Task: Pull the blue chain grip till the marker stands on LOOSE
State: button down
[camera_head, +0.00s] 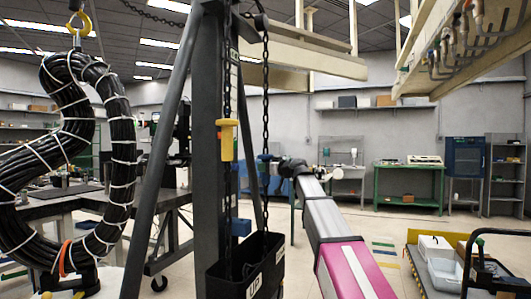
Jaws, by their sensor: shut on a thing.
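The blue chain grip (264,158) is on the right-hand black chain (266,100), beside the dark post (207,150). My gripper (272,160) reaches it from the right and is shut on it. The grip is largely hidden by the jaws. A yellow chain grip (227,140) hangs on the left-hand chain, apart from my gripper. Small labels (234,57) sit high on the post, too small to read. I cannot make out the marker or the word LOOSE.
A black cable coil (75,160) hangs from a yellow hook (80,22) at left. A black chain bag (247,270) marked UP hangs low by the post. Grey slanted legs flank the post. A cart with white bins (440,262) stands at lower right.

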aim_at(269, 183)
notch_tip(269, 183, down, 7)
jog(key=shift+f, duration=0.1)
dwell(0.4)
jog(key=c, duration=0.7)
grip_release()
jog(key=shift+d, duration=0.1)
jog(key=v, duration=1)
jog(key=shift+s+d, duration=0.2)
jog(key=shift+s, duration=0.1)
